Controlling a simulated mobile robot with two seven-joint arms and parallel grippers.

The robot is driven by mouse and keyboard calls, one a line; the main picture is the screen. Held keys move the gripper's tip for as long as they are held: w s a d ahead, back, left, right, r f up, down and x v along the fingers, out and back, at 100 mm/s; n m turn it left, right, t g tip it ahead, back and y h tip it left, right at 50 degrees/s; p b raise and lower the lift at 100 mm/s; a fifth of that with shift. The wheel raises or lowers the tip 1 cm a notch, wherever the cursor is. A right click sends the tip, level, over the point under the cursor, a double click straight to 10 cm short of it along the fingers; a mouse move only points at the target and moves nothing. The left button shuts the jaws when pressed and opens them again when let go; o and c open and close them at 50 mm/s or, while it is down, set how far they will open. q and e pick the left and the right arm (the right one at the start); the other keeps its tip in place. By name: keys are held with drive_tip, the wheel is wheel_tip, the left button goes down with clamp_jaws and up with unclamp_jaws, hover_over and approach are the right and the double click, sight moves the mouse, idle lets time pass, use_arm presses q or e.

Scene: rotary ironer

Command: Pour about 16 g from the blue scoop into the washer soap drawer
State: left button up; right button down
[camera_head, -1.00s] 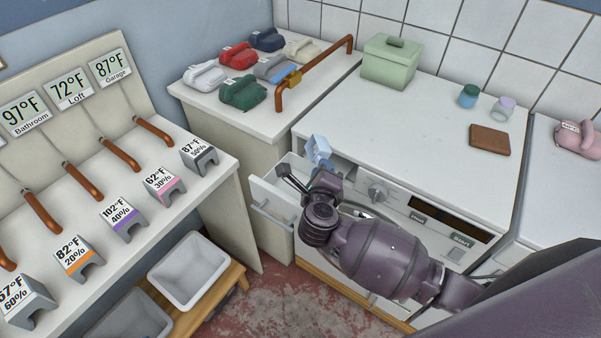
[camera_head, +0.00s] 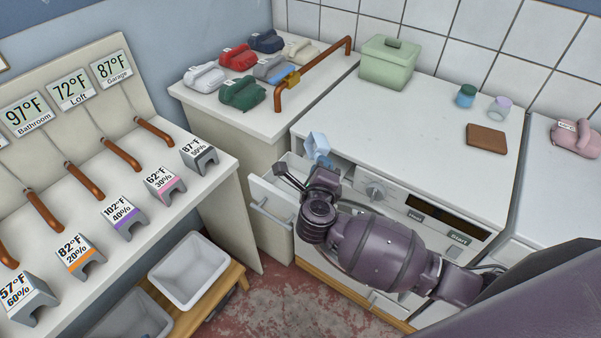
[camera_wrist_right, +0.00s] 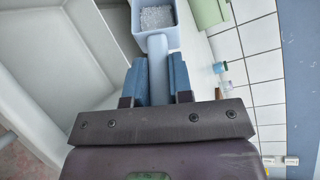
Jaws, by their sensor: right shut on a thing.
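The blue scoop (camera_head: 316,144) is above the washer's left front, by the soap drawer. In the right wrist view the scoop (camera_wrist_right: 152,42) holds white granules in its cup. My right gripper (camera_wrist_right: 157,82) is shut on the scoop's handle; in the head view the gripper (camera_head: 304,178) is partly hidden by its wrist. The washer soap drawer (camera_head: 272,206) is pulled open at the washer's left front. Its pale inside shows beside the scoop in the right wrist view (camera_wrist_right: 50,70). My left gripper is not in view.
The washer top (camera_head: 400,120) holds a green box (camera_head: 388,66), two small jars and a brown block (camera_head: 487,139). A side counter at the left back carries several coloured irons and a copper rail (camera_head: 310,75). White tubs (camera_head: 188,270) sit low at the left.

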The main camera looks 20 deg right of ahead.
drive_tip(key=shift+w+f, duration=0.1)
drive_tip(key=shift+w, duration=0.2)
drive_tip(key=shift+s, duration=0.25)
drive_tip(key=shift+w, duration=0.2)
drive_tip(key=shift+s+n, duration=0.2)
drive_tip(key=shift+n, duration=0.1)
drive_tip(key=shift+w+a, duration=0.1)
drive_tip(key=shift+w, duration=0.1)
idle(0.5)
drive_tip(key=shift+a+n, duration=0.1)
drive_tip(key=shift+n, duration=0.2)
